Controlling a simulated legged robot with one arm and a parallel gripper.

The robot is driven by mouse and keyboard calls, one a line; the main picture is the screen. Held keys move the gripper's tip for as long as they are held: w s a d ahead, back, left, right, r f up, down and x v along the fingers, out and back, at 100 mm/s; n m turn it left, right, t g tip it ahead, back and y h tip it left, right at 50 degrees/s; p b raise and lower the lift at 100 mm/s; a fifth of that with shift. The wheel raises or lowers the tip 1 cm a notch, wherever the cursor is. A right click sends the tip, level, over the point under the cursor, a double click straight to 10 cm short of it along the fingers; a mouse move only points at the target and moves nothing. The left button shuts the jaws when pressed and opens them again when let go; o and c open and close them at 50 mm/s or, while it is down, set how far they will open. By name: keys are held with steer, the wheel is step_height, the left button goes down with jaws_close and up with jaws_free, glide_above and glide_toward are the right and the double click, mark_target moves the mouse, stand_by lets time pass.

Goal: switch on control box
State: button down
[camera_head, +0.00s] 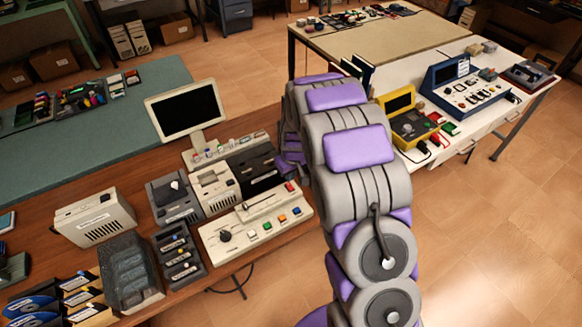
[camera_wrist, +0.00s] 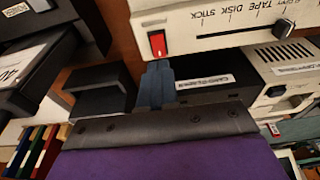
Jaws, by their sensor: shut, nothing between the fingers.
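The control box (camera_head: 237,244) is a cream console with a dial, a slider and coloured buttons at the front of the wooden table in the head view. Its red rocker switch (camera_head: 290,187) is at the right end of its raised back part. In the wrist view the control box (camera_wrist: 215,32) fills the top, and the red switch (camera_wrist: 157,43) is at its left end. My gripper (camera_wrist: 156,72) is shut and empty, its tips just below the red switch in the picture. I cannot tell whether they touch. In the head view my arm mostly hides the gripper.
A black box (camera_head: 258,163) and a cream device (camera_head: 216,188) stand close behind the control box. A dark grey joystick unit (camera_head: 173,198), a black slotted tray (camera_head: 180,255) and a monitor (camera_head: 187,110) are nearby. Open floor lies right of the table.

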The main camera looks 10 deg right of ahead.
mark_target(289, 185)
steer(key=f, duration=0.3)
steer(key=shift+w+a+f+b, duration=0.1)
steer(key=shift+w+f+b, duration=0.2)
steer(key=shift+w, duration=0.05)
